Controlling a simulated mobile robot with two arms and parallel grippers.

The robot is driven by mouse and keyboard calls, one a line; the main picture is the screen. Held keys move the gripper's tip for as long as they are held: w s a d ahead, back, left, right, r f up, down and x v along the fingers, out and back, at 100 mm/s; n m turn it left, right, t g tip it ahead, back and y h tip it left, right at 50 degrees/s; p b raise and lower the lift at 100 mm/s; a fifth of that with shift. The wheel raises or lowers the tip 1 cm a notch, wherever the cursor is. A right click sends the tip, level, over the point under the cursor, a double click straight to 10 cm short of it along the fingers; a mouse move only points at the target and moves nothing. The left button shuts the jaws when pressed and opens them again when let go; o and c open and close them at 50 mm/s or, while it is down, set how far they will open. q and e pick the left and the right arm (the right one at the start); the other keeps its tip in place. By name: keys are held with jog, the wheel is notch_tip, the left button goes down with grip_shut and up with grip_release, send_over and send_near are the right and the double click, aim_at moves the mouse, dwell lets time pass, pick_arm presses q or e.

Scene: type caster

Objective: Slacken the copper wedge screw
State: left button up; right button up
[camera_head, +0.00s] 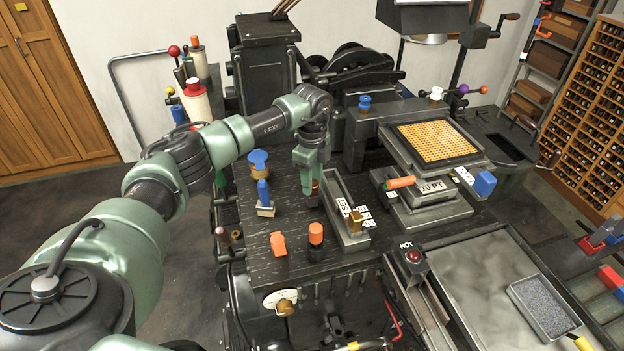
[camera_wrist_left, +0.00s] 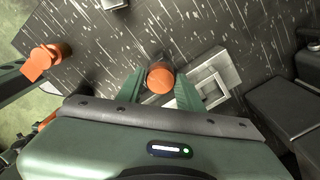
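The copper wedge screw (camera_wrist_left: 160,78) shows in the left wrist view as a round copper-orange head on a darker body. It stands between the two green fingers of my left gripper (camera_wrist_left: 161,92). A narrow gap seems to show on each side, so the fingers are open around it rather than clamped. In the head view my left gripper (camera_head: 309,187) points down over the dark bench top, left of the grey metal tray. A sliver of copper-red shows at its fingertips; the rest there is hidden. My right gripper is not in view.
An orange-topped cylinder (camera_head: 316,234) and an orange piece (camera_head: 278,243) stand near the bench's front edge. A blue-handled tool (camera_head: 264,195) is left of the gripper. The grey tray (camera_head: 343,192) lies close on its right. Bare bench top lies between these.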

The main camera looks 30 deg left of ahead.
pick_arm(q)
jog(key=shift+o, duration=1.2)
notch_tip(320, 180, up, 6)
jog(key=shift+w+r+b, duration=0.1)
jog(key=shift+r+b, duration=0.1)
jog(key=shift+b, duration=1)
jog(key=shift+r, duration=0.65)
jog(key=shift+f, duration=0.1)
